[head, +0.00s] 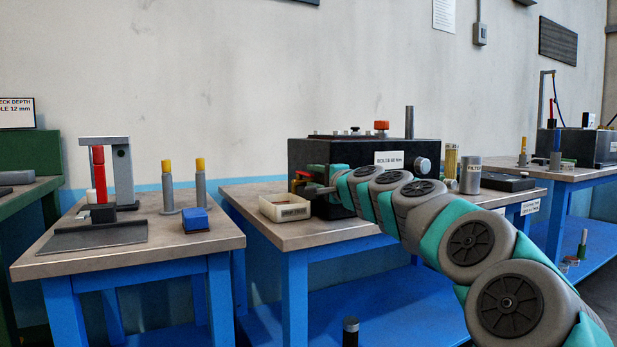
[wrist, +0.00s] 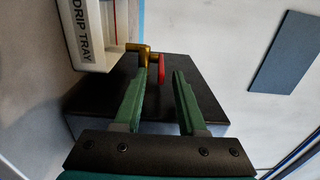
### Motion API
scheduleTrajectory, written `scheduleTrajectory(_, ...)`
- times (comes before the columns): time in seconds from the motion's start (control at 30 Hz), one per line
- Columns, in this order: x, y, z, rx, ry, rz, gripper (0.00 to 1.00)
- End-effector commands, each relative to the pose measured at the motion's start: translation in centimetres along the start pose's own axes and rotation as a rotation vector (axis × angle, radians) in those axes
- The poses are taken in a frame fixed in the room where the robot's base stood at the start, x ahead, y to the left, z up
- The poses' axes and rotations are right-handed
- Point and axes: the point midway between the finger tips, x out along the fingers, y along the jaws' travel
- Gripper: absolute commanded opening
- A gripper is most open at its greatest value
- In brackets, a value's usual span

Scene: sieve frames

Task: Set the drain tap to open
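The drain tap shows in the wrist view as a brass body (wrist: 146,56) with a red lever (wrist: 162,72), against the side of a dark box (wrist: 95,98). In the head view the tap's red part (head: 302,174) shows small at the box's left end, partly hidden by my arm. My gripper (wrist: 160,74) is open, with two green fingers. The red lever lies between the fingertips in the picture, closer to the left finger; I cannot tell whether they touch. My gripper (head: 316,188) is at the box's left end in the head view.
A white drip tray (head: 270,208) sits on the bench just left of the tap; it also shows in the wrist view (wrist: 97,40). The dark box (head: 320,154) carries a red knob (head: 381,126) on top. A separate bench (head: 50,257) with tools stands at left.

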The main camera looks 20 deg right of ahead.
Motion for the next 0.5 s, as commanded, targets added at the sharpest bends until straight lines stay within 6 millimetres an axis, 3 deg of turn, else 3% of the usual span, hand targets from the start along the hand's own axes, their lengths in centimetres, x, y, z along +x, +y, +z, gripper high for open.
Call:
scheduleTrajectory(0.23, 2.7, 0.1, 0.0, -0.001, -0.001, 0.000, 0.40)
scheduleTrajectory(0.5, 3.2, 0.0, 0.1, -0.001, -0.002, -0.001, 0.40)
